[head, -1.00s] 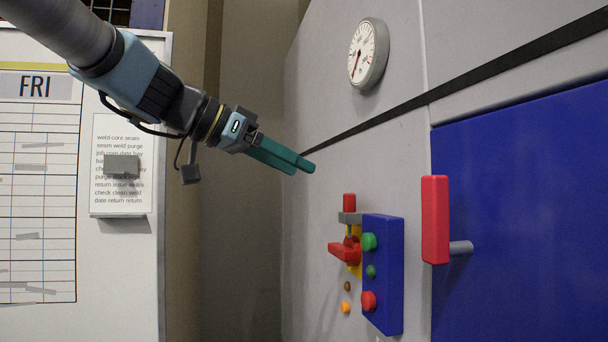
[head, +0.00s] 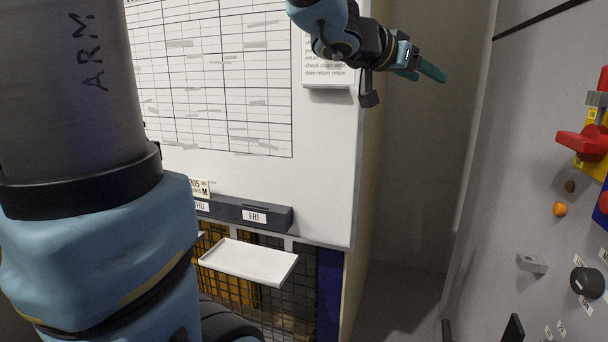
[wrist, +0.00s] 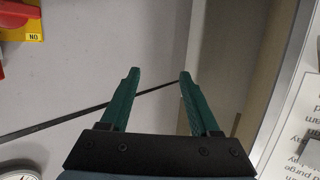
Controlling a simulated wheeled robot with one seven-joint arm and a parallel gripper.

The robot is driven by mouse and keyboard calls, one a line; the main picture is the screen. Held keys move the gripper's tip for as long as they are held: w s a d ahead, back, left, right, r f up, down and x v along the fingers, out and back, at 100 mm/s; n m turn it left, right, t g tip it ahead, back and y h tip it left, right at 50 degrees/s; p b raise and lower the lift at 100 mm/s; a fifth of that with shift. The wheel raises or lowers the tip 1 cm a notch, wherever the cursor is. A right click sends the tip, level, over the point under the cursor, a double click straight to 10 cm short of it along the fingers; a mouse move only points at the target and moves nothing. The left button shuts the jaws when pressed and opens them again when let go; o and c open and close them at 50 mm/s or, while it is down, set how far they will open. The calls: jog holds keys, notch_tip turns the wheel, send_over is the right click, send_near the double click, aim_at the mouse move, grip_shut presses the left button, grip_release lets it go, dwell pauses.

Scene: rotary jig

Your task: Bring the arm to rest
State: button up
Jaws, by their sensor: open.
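My gripper (head: 432,72) is at the top of the head view, in front of the gap between the whiteboard and the grey panel wall. Its green fingers point to the right. In the wrist view my gripper (wrist: 158,78) shows two green fingers spread apart with nothing between them. It touches nothing that I can see. My arm comes in from the top of the head view, and a large part of it fills the left side.
The whiteboard (head: 322,180) stands behind my arm, with a white tray (head: 250,262) below. At right, the grey panel (head: 500,150) carries a red switch handle (head: 580,143), an orange button (head: 560,209) and a black knob (head: 587,282). A gauge (wrist: 20,174) shows at the wrist view's lower left.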

jog(key=w+a+f+n+t+y, duration=0.1)
jog(key=w+a+f+n+y, duration=0.25)
jog(key=a+f, duration=0.55)
jog(key=w+a+f+n+t+y, duration=0.1)
jog(key=w+a+f+n+y, duration=0.3)
jog(key=a+f, duration=0.45)
jog(key=s+a+f+n+g+y, duration=0.1)
jog(key=s+a+f+g+y, duration=0.1)
jog(key=s+a+f+g, duration=0.2)
jog(key=s+a+f+n+g+y, duration=0.2)
jog(key=s+a+f+g+y, duration=0.1)
jog(key=s+a+f, duration=0.5)
jog(key=s+f+g, duration=0.1)
jog(key=s+f, duration=0.2)
jog(key=s, duration=0.2)
jog(key=shift+a+f+g, duration=0.25)
jog(key=shift+f+g, duration=0.05)
jog(key=shift+f, duration=0.1)
